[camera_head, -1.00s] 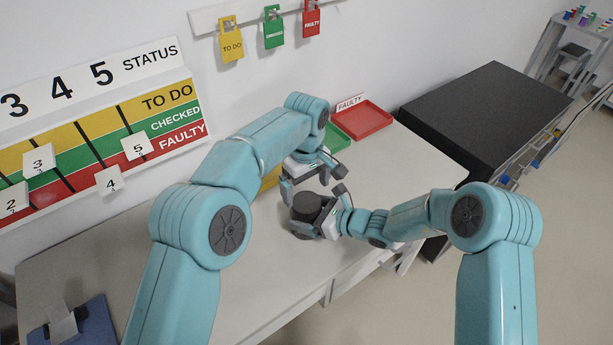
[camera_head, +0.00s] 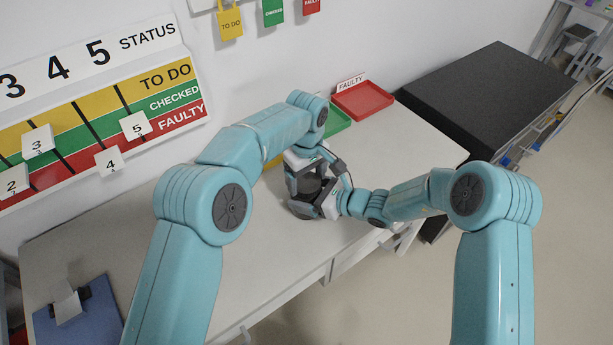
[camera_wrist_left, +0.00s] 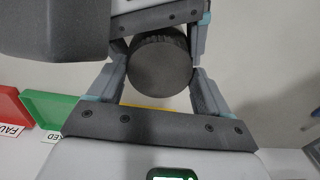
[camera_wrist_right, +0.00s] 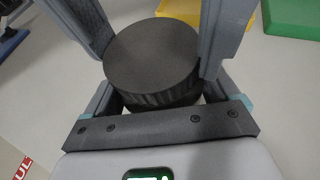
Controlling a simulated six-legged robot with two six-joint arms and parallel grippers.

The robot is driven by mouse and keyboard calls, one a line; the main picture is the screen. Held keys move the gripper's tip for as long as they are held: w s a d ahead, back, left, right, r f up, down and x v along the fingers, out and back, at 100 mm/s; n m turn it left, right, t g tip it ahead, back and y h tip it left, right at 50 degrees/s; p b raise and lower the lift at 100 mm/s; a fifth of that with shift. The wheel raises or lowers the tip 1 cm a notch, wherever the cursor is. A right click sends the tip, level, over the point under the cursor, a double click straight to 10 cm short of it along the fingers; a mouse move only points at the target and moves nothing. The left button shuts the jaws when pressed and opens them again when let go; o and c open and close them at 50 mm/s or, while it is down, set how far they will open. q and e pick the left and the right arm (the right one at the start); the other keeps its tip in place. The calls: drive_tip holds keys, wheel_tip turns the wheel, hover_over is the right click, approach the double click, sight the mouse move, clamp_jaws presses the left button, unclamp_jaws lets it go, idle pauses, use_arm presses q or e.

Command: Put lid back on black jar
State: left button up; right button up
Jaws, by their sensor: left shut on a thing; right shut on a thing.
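The black jar (camera_head: 300,211) is upright on the bench in the head view, with both grippers crowded around it. Its lid, a dark round disc with a ridged side, shows in the left wrist view (camera_wrist_left: 160,66) and right wrist view (camera_wrist_right: 152,58). The lid sits over the jar; I cannot tell whether it is fully seated. My left gripper (camera_head: 308,182) is shut on the lid, its fingers on either side. My right gripper (camera_head: 318,205) is shut on the jar from the right, below the left fingers. Most of the jar body is hidden.
A red FAULTY tray (camera_head: 362,101) and a green tray (camera_head: 337,122) lie behind the grippers, with a yellow tray (camera_wrist_right: 190,8) partly hidden. A blue clipboard (camera_head: 90,325) lies at front left. A black-topped cabinet (camera_head: 490,90) stands right. The bench left of the jar is clear.

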use_arm(q)
drive_tip(key=m, duration=0.3)
drive_tip(key=o, duration=1.1)
drive_tip(key=shift+r, duration=2.25)
wheel_tip(320, 180, up, 3)
drive_tip(key=n, duration=0.3)
drive_tip(key=shift+r, duration=0.2)
